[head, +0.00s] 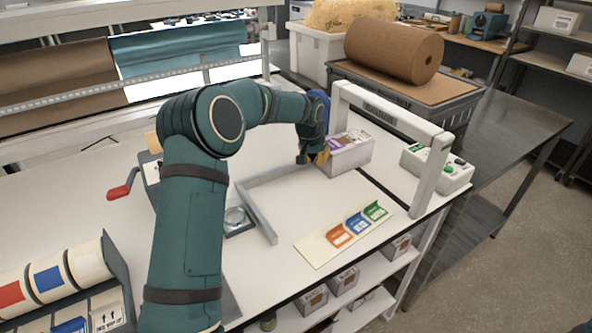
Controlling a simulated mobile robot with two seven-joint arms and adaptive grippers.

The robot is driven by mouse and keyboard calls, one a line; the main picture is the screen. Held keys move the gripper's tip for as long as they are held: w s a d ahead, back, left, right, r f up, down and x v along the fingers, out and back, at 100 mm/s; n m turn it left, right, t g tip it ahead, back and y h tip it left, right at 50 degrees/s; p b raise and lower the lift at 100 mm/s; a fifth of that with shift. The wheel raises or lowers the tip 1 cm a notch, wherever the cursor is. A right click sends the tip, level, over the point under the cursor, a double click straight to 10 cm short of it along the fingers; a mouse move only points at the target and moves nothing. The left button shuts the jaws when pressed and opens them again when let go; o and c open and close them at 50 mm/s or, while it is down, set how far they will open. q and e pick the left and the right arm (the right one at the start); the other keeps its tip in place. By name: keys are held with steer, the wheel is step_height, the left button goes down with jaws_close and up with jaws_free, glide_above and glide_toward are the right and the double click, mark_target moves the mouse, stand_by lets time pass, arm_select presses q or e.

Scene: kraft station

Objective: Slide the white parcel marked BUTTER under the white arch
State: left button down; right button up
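The white parcel (352,157) lies on the white bench, with purple and dark print on its top; I cannot read the word BUTTER. The white arch (395,112) stands just right of it, its near post (431,178) at the bench's right side. The parcel's right end is close to the arch opening; I cannot tell whether any of it is beneath the crossbar. My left gripper (316,156) is at the parcel's left end and appears to touch it. Its fingers are partly hidden and their opening is unclear. My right gripper is out of view.
A grey angled guide rail (262,212) lies left of the parcel. A card with coloured labels (345,233) lies in front. A brown roll (394,52) rests on a crate behind.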

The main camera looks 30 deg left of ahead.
arm_select(q)
steer(key=shift+w+d+p, duration=0.3)
steer(key=shift+w, duration=0.3)
steer(key=shift+w+d+p, duration=0.15)
steer(key=shift+w+p, duration=0.15)
steer(key=shift+w, duration=0.05)
steer(key=shift+s+a+b, duration=0.25)
steer(key=shift+s, duration=0.2)
steer(key=shift+s+a+b, duration=0.2)
steer(key=shift+s+b, duration=0.05)
steer(key=shift+s, duration=0.2)
steer(key=w+p+v, duration=0.1)
steer(key=p+v, duration=0.5)
steer(key=v, duration=0.4)
steer(key=shift+w+a+r, duration=0.3)
steer(key=shift+a+r, duration=0.05)
steer(key=shift+a, duration=0.1)
